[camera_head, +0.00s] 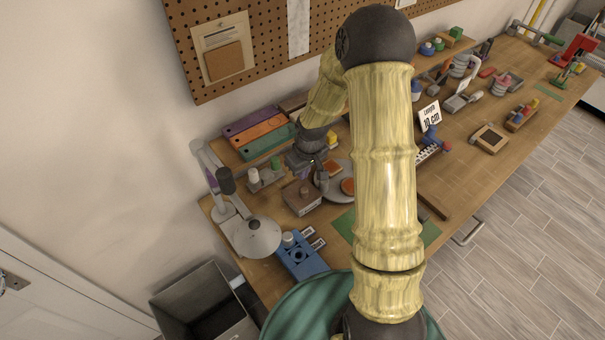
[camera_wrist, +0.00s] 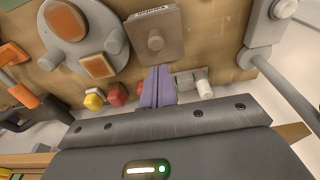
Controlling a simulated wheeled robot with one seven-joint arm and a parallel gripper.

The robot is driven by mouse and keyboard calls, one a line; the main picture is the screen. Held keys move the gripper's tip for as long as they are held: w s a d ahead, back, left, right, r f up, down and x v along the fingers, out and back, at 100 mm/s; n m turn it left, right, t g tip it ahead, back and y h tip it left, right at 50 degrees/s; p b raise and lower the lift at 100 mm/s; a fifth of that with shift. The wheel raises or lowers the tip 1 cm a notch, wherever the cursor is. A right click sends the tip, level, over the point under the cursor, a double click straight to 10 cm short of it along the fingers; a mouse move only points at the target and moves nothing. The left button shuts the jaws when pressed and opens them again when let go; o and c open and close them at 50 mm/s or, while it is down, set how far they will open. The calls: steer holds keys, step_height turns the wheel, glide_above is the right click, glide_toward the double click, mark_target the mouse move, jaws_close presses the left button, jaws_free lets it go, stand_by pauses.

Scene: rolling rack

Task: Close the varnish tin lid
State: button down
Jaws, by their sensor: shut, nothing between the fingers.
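The varnish tin (camera_head: 302,198) is a small brown-grey square box with a round knob on its lid, near the left end of the bench. In the wrist view the tin (camera_wrist: 157,38) is at the top centre, with a small label on its far edge. The lid looks flat on the tin; I cannot see whether a gap remains. My gripper (camera_wrist: 158,72) has its two purple fingers together and empty, their tips close to the tin's near edge. I cannot tell if they touch it. In the head view my gripper (camera_head: 303,163) is just behind the tin, partly hidden.
A desk lamp (camera_head: 256,237) stands to the left, with a blue fixture (camera_head: 298,256) in front. Long coloured trays (camera_head: 262,132) lie behind. A pegboard (camera_head: 270,35) rises along the wall.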

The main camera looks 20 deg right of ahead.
steer(key=s+d+r+b, duration=0.1)
steer(key=s+r+b, duration=0.1)
steer(key=r, duration=0.6)
steer(key=shift+s+d, duration=0.15)
steer(key=shift+s, duration=0.6)
